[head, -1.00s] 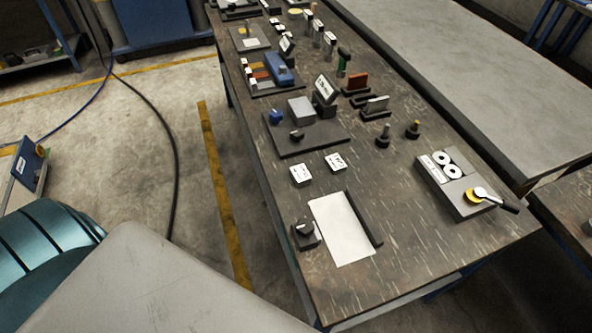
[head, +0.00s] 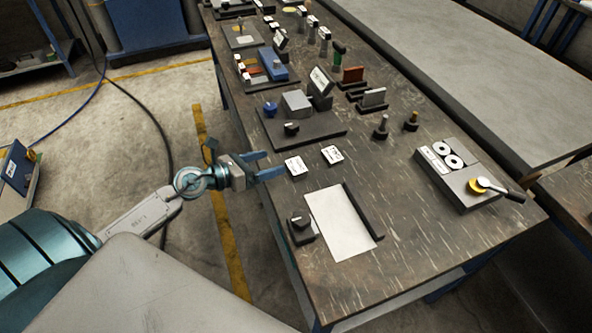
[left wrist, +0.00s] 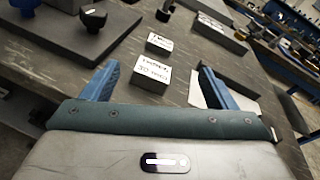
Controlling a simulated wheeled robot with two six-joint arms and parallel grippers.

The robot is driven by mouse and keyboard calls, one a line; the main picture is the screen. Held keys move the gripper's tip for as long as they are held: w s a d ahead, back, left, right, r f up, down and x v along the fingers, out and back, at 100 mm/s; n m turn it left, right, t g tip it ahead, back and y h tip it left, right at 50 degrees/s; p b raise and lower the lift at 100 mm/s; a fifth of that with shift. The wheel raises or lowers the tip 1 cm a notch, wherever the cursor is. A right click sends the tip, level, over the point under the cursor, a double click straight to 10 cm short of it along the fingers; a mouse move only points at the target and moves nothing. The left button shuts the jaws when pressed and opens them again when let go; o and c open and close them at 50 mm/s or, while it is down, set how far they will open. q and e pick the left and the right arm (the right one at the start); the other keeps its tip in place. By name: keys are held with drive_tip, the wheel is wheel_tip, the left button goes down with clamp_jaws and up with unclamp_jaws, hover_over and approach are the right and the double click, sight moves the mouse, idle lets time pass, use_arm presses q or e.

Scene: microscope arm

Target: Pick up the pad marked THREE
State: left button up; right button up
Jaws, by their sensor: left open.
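The pad that seems to be marked THREE (head: 295,166) is a small white-topped block near the table's left edge. In the left wrist view, this pad (left wrist: 152,73) is ahead between the fingers, with dark lettering that is hard to read. A second, similar pad (head: 332,155) lies to its right, and it shows just beyond the first in the left wrist view (left wrist: 159,43). My left gripper (head: 272,164) is open and empty, its blue fingers pointing at the nearer pad from the left. My right gripper is not in view.
A white sheet (head: 340,225) with a dark bar along its right side lies in front of the pads. A black knob block (head: 300,229) stands at its left. A dark board (head: 320,132) with a grey box is behind the pads.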

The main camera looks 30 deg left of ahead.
sight(294, 166)
use_arm(q)
drive_tip(key=w+d+f+m+g, duration=0.1)
drive_tip(key=m, duration=0.1)
drive_tip(key=w+d+f+m+g+p, duration=0.1)
drive_tip(key=w+f+m, duration=0.1)
drive_tip(key=shift+w+d+f+g, duration=0.1)
drive_tip(key=shift+d+f+g, duration=0.05)
drive_tip(key=shift+f+g, duration=0.15)
drive_tip(key=shift+w+d+f+p, duration=0.2)
drive_tip(key=shift+w+d+p, duration=0.1)
drive_tip(key=shift+w, duration=0.2)
drive_tip(key=p+x, duration=0.1)
drive_tip(key=x, duration=0.2)
drive_tip(key=shift+w+f, duration=0.1)
drive_tip(key=shift+w, duration=0.05)
drive_tip(key=shift+w+d+f, duration=0.25)
drive_tip(key=shift+w+d, duration=0.05)
drive_tip(key=shift+w, duration=0.05)
drive_tip(key=shift+c, duration=0.7)
drive_tip(key=c, duration=1.4)
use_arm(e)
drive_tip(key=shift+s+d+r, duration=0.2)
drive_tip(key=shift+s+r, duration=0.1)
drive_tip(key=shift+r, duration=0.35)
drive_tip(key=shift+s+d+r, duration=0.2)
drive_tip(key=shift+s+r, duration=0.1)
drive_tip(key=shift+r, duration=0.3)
